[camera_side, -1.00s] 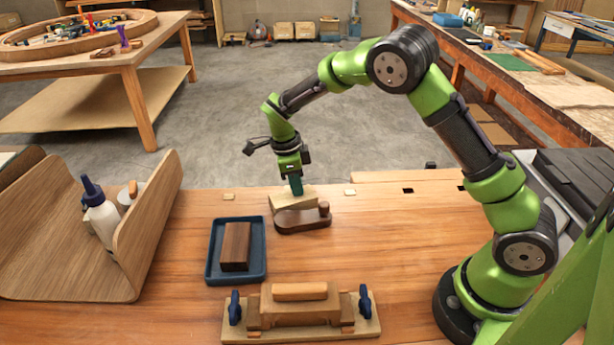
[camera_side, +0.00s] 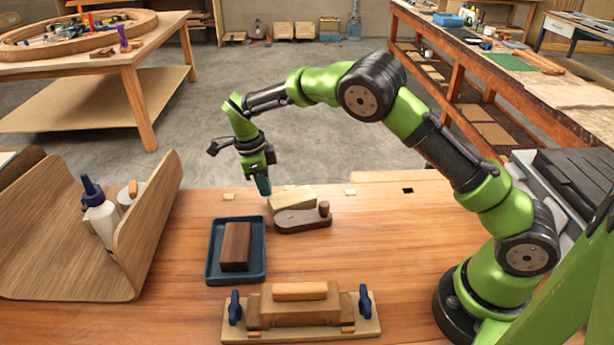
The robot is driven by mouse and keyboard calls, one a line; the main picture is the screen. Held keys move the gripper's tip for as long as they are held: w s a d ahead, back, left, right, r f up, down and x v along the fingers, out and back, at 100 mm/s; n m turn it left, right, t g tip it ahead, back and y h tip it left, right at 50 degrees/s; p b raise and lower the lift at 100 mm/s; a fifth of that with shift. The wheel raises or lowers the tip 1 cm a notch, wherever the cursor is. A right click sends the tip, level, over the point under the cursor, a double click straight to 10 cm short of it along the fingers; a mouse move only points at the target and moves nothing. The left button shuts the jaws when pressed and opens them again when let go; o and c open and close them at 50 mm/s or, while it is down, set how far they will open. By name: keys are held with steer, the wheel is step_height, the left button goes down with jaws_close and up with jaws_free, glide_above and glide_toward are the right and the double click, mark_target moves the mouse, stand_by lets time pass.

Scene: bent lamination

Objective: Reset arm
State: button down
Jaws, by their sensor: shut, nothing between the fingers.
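My gripper (camera_side: 264,187) is shut and empty. In front of the pale block lies a dark wooden piece with a round knob (camera_side: 303,221). My arm reaches from its base at the right across to the left. The fingertips are small and teal, so fine detail at them is hard to see.
A blue tray (camera_side: 212,272) holds a dark brown block (camera_side: 236,246). A wooden form with blue clamps (camera_side: 302,308) lies at the front. A bent wooden holder (camera_side: 150,225) with a glue bottle (camera_side: 101,219) stands at left. Bench between tray and my base is clear.

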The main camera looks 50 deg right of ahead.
steer(key=w+a, duration=0.3)
steer(key=shift+a, duration=0.15)
steer(key=shift+w+n, duration=0.3)
steer(key=shift+n, duration=0.3)
steer(key=n, duration=0.1)
steer(key=s+f+n, duration=0.1)
steer(key=n, duration=0.1)
steer(key=shift+s+d+f+n, duration=0.2)
steer(key=shift+s+d+n, duration=0.05)
steer(key=shift+n, duration=0.05)
steer(key=shift+s+d+r+n, duration=0.25)
steer(key=shift+s+r+n, duration=0.3)
steer(key=shift+n, duration=0.35)
steer(key=s+d+r+n+t+y, duration=0.1)
steer(key=s+d+r+n+t, duration=0.1)
steer(key=s+r+n+t, duration=0.2)
steer(key=s+d+r+n+t+y, duration=0.2)
steer(key=s+r+n, duration=0.9)
steer(key=s, duration=1.3)
step_height(320, 180, up, 5)
steer(key=d+t, duration=0.1)
steer(key=t, duration=0.1)
steer(key=shift+s+r+n+t, duration=0.2)
steer(key=shift+n+t, duration=0.1)
